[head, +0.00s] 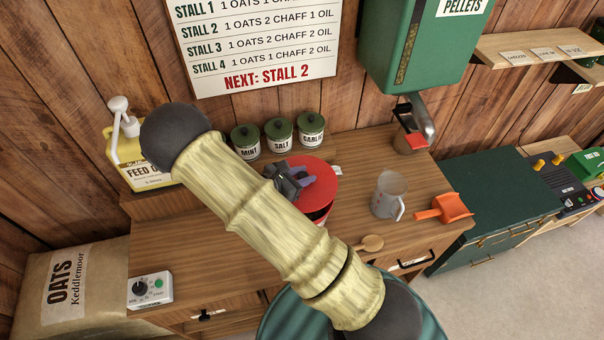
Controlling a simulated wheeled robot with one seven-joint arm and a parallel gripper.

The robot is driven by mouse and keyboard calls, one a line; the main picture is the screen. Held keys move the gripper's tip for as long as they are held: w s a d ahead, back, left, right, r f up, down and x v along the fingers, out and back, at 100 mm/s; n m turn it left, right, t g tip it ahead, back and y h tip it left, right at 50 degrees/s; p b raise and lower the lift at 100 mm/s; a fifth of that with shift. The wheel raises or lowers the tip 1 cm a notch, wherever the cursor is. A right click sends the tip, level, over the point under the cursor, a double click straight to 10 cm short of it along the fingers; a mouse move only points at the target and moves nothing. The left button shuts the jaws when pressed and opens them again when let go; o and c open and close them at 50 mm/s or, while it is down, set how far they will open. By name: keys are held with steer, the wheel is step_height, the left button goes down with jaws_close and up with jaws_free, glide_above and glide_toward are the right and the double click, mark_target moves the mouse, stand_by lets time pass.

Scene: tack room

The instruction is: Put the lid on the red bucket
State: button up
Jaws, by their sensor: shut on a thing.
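My gripper (296,183) is shut on the red lid (317,175), at the lid's left part. The lid is a flat red disc over the red bucket (322,218), which stands on the wooden counter. A dark gap shows between the lid's front edge and the bucket, so the lid does not look flush there. My arm crosses in front and hides most of the bucket and the lid's left side. I cannot tell whether the lid touches the bucket's far rim.
Behind are mint, salt and garlic jars (279,135). A yellow pump jug (140,165) stands left. Right are a clear measuring jug (388,195), an orange scoop (444,208) and a green pellet dispenser (418,45). A wooden spoon (369,243) lies in front.

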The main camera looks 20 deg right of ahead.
steer(key=shift+d+f+b, duration=0.1)
steer(key=shift+f+b, duration=1.45)
steer(key=shift+f, duration=0.7)
steer(key=shift+f+b, duration=0.35)
steer(key=shift+f, duration=0.15)
steer(key=shift+w+f, duration=0.1)
steer(key=shift+f, duration=0.05)
steer(key=shift+s, duration=0.2)
steer(key=shift+w, duration=0.1)
steer(key=shift+f+b, duration=0.55)
steer(key=shift+b, duration=0.1)
steer(key=o, duration=0.7)
steer(key=shift+p+v, duration=2.15)
steer(key=shift+v, duration=3.5)
